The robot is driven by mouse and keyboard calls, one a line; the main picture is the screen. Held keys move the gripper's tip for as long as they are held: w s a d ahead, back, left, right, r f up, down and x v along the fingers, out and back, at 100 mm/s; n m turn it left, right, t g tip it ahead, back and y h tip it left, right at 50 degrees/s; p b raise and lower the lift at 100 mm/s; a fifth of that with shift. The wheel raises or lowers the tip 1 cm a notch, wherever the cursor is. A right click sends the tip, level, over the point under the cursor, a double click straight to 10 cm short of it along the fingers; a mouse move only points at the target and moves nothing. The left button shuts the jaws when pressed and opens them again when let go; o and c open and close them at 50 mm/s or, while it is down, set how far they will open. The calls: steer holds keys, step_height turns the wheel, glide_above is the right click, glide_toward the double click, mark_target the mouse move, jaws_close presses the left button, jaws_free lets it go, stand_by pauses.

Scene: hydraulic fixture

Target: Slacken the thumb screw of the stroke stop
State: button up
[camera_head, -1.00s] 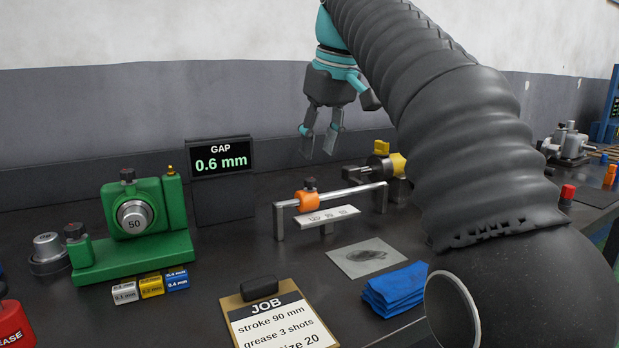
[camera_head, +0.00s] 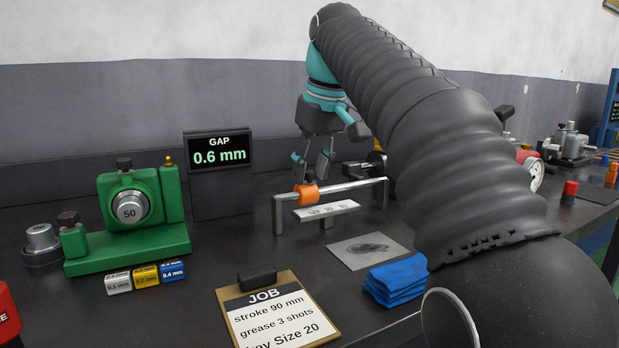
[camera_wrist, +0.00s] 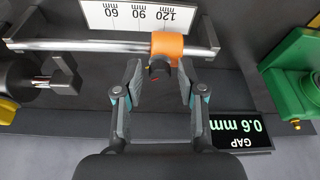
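The stroke stop is an orange collar (camera_head: 309,194) on a horizontal steel rod (camera_head: 345,186) held by two grey posts. A white scale plate (camera_head: 326,211) with mm marks lies in front of the rod. In the wrist view the orange collar (camera_wrist: 168,46) sits near the 120 mark. Its dark thumb screw (camera_wrist: 159,68) shows between my fingertips. My gripper (camera_wrist: 160,80) is open, with one finger on each side of the screw and a gap to each. In the head view my gripper (camera_head: 313,168) points down just above the collar and hides the screw.
A GAP display (camera_head: 219,160) reads 0.6 mm. A green fixture (camera_head: 130,215) with a dial marked 50 stands at left. A JOB clipboard (camera_head: 270,310), a blue cloth (camera_head: 396,280) and a grey stained sheet (camera_head: 368,250) lie in front. My arm covers the right side.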

steer(key=shift+r, duration=0.1)
step_height(320, 180, up, 2)
steer(key=p, duration=0.2)
steer(key=shift+r+p, duration=0.2)
steer(key=shift+p, duration=0.2)
steer(key=shift+f, duration=0.1)
